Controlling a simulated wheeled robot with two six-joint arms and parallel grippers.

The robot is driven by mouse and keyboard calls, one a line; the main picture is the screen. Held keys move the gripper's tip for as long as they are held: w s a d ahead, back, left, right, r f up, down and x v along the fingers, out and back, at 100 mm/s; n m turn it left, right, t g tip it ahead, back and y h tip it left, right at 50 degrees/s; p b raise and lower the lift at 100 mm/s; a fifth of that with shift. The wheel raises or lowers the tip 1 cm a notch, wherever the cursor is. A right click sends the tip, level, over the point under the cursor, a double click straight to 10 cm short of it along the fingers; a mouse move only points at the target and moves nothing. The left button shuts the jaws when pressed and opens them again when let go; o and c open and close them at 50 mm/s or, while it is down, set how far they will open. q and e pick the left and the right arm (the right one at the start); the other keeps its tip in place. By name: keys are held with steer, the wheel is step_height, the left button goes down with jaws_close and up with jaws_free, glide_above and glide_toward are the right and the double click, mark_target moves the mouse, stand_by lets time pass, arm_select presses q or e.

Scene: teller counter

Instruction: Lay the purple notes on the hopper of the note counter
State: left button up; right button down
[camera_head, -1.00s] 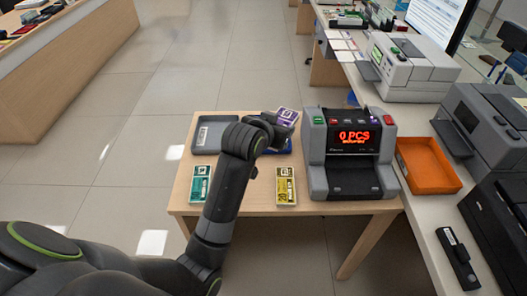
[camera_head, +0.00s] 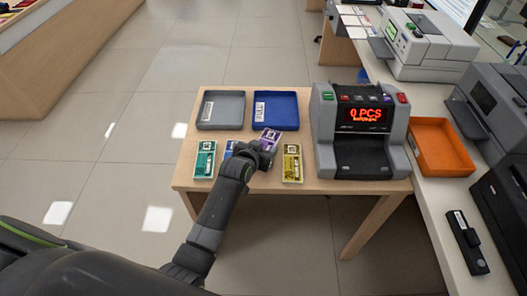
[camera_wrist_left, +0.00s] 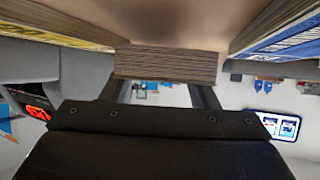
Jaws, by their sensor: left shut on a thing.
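The purple notes (camera_head: 269,136) are a strapped bundle between the blue and yellow notes. My left gripper (camera_head: 264,146) is shut on their near end. In the left wrist view the bundle's edge (camera_wrist_left: 168,66) shows between the two fingers, close to the table surface; I cannot tell whether it touches the table. The note counter (camera_head: 362,130) stands to the right on the same table, grey and black, with a red display reading 0 PCS. Nothing lies on it that I can see. My right gripper is not in view.
Green notes (camera_head: 204,159), partly hidden blue notes (camera_head: 229,151) and yellow notes (camera_head: 292,163) lie along the front of the wooden table. A grey tray (camera_head: 220,126) and a blue tray (camera_head: 287,127) stand behind. An orange bin (camera_head: 440,147) is right of the counter.

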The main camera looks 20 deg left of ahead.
arm_select(q)
steer(key=shift+f, duration=1.1)
steer(key=shift+f, duration=0.1)
steer(key=o, duration=1)
